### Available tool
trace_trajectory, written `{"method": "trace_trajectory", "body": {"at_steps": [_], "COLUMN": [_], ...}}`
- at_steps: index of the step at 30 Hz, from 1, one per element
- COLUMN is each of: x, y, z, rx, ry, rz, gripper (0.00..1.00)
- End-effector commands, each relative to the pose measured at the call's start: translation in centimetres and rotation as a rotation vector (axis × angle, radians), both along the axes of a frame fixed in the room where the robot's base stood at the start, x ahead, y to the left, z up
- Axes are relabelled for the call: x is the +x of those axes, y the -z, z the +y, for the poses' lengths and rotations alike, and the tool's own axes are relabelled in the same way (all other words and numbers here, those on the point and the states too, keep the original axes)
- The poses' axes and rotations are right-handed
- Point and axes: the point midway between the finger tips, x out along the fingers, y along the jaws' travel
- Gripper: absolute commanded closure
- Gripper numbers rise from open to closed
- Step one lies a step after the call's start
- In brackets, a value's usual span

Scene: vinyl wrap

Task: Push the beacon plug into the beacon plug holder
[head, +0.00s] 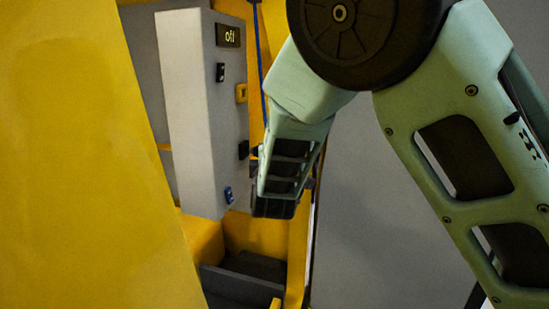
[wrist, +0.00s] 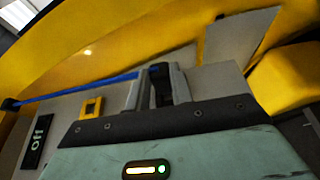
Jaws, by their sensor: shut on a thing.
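My gripper (wrist: 157,88) is shut on a black plug (wrist: 160,72), seen between its two grey fingers in the wrist view. A blue cable (wrist: 85,87) runs to the plug from the left. In the head view my gripper (head: 257,152) is at the right face of a pale grey box, close to a black fitting (head: 243,150) on that face. This fitting may be the beacon plug holder. The plug's tip is hidden, so I cannot tell whether it is inside the holder or only against it.
The grey box (head: 190,110) carries a display reading "off" (head: 228,36), a black switch (head: 220,72), a yellow socket (head: 241,93) and a blue fitting (head: 228,195). A large yellow panel (head: 80,150) fills the left. A grey panel (head: 365,220) stands behind my arm.

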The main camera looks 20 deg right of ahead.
Motion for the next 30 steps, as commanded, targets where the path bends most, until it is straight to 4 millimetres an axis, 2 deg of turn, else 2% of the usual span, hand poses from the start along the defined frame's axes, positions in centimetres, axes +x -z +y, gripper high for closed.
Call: {"method": "trace_trajectory", "body": {"at_steps": [30], "x": [0.32], "y": [-0.09], "z": [0.62], "rx": [-0.001], "ry": [-0.001], "rz": [0.000], "gripper": [1.00]}}
